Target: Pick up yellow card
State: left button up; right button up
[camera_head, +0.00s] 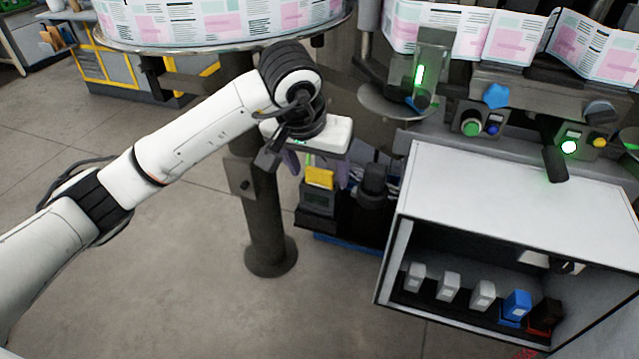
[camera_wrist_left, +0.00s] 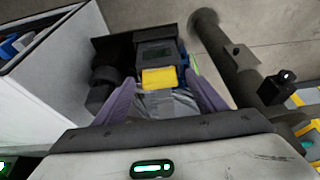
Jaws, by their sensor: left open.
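The yellow card (camera_head: 320,177) sits at the top of a dark device with a small screen (camera_head: 318,199), below my left gripper. In the left wrist view the yellow card (camera_wrist_left: 159,78) shows between the two purple fingers, at the near edge of the dark device (camera_wrist_left: 157,52). My left gripper (camera_head: 316,166) is open, with its fingers spread to either side of the card and pointing down. The left gripper (camera_wrist_left: 160,82) shows no contact with the card that I can make out. My right gripper is in neither view.
A dark cylindrical part (camera_head: 372,185) stands just right of the device. A white-topped cabinet (camera_head: 500,190) with several small boxes inside stands to the right. A thick grey post (camera_head: 262,190) rises close on the left. Open floor (camera_head: 170,270) lies further left.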

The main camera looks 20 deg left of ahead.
pick_arm(q)
jog(key=shift+c, duration=0.5)
jog(key=c, duration=1.2)
notch_tip(320, 180, up, 10)
notch_tip(320, 180, up, 7)
jog(key=p, duration=0.5)
send_over(318, 186)
jog(key=shift+s, duration=0.2)
